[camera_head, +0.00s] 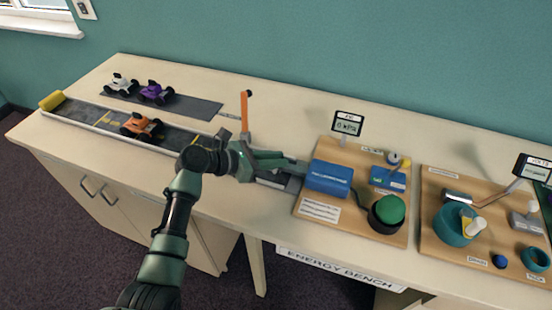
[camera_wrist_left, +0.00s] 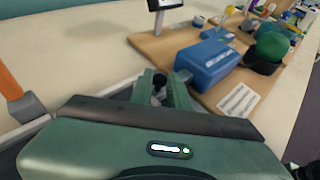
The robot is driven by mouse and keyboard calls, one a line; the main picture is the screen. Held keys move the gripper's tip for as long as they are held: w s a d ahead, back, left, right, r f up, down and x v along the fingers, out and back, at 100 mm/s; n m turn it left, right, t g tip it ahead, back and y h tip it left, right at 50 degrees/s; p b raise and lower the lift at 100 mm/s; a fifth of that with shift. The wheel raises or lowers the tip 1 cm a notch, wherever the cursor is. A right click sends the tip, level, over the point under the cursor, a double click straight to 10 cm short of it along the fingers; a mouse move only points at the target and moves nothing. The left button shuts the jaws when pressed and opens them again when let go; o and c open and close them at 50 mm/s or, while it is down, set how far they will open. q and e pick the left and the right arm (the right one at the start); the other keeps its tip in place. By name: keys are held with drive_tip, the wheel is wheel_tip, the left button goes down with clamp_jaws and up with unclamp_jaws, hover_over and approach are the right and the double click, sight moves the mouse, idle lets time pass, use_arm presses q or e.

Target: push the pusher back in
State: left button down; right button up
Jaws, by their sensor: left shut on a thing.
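The blue box (camera_head: 328,178) sits on a wooden board on the bench; it also shows in the wrist view (camera_wrist_left: 207,62). My left gripper (camera_head: 300,168) reaches in from the left, level with the box's left side. In the wrist view its two green fingers (camera_wrist_left: 167,88) are shut on a small dark piece (camera_wrist_left: 160,82), which I take for the pusher, just left of the box. The fingers hide most of the piece, so I cannot tell how far it sticks out. My right gripper is not in view.
A green button (camera_head: 389,208) on a black base stands right of the box. A gauge display (camera_head: 348,123) stands behind. An orange upright lever (camera_head: 245,112) and a track with an orange car (camera_head: 140,126) lie left. A second board (camera_head: 432,235) holds more devices.

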use_arm(q)
drive_tip(key=shift+r, duration=0.1)
drive_tip(key=shift+s+d+p, duration=0.1)
drive_tip(key=shift+d+p, duration=0.2)
drive_tip(key=shift+p, duration=0.05)
drive_tip(key=d+p, duration=0.1)
drive_tip(key=d, duration=0.1)
drive_tip(key=s+d+p, duration=0.1)
drive_tip(key=shift+s+d+r+p, duration=0.1)
drive_tip(key=shift+d+r+p, duration=0.1)
drive_tip(key=shift+d+p, duration=0.15)
drive_tip(key=shift+d+f, duration=0.15)
drive_tip(key=shift+d, duration=0.1)
drive_tip(key=shift+a, duration=0.1)
drive_tip(key=c, duration=1.4)
unclamp_jaws()
drive_tip(key=shift+s+f, duration=0.1)
drive_tip(key=shift+f+b, duration=0.1)
drive_tip(key=shift+b, duration=0.2)
